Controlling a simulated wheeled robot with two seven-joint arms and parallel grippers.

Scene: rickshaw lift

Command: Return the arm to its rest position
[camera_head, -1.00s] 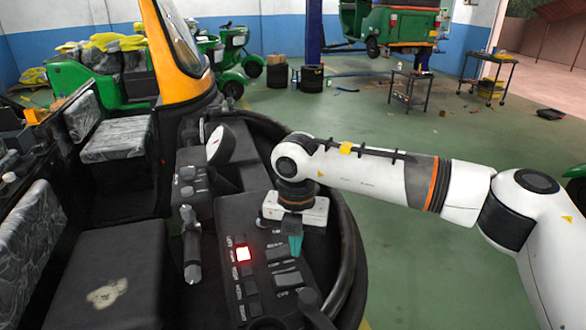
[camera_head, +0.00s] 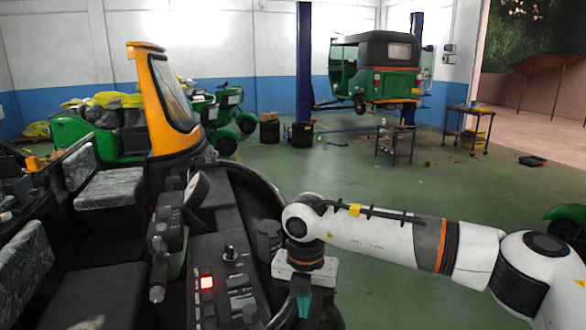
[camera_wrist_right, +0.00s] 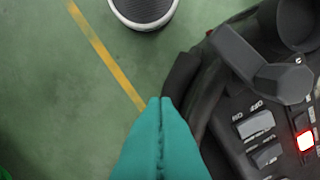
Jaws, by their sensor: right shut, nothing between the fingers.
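My right arm (camera_head: 390,241) reaches in from the right in the head view, white with black and orange bands. Its gripper (camera_head: 303,303) hangs down by the right rim of the black control console (camera_head: 180,300). The teal fingers are shut and empty; in the right wrist view the fingertips (camera_wrist_right: 160,102) meet above the green floor, left of the console. A red lit button (camera_head: 207,283) glows on the panel; it also shows in the right wrist view (camera_wrist_right: 305,140). I cannot tell the gap between fingers and rim. My left gripper is not in view.
A yellow windscreen frame (camera_head: 155,105) and grey seats (camera_head: 108,190) stand left. A green rickshaw (camera_head: 375,70) is raised on a lift with a blue post (camera_head: 304,70). Carts (camera_head: 395,145) stand at the back. The green floor (camera_head: 420,180) between is mostly clear.

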